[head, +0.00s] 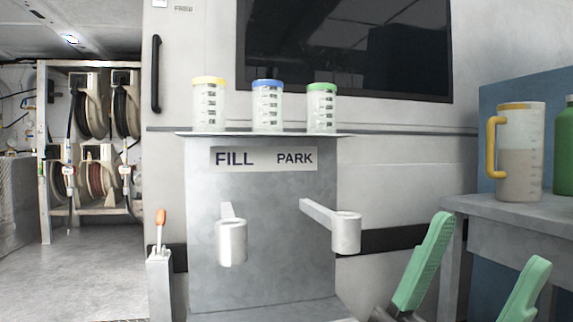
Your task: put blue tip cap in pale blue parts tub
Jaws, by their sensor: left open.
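I cannot make out a blue tip cap or a pale blue parts tub in the head view. The blue thing that shows clearly is the lid of the middle clear jar (267,105) on the shelf. My left gripper (490,243) has two green fingers at the lower right, set wide apart, with nothing visible between them. It is in front of the grey workbench (510,208). My right gripper is out of view.
A yellow-lidded jar (208,105) and a green-lidded jar (321,110) share the shelf. Below, two metal cup holders (232,242) (346,232) stick out from the FILL/PARK panel (263,158). A yellow-handled jug (521,150) and green bottle (564,150) stand on the workbench. Open floor (85,275) lies left.

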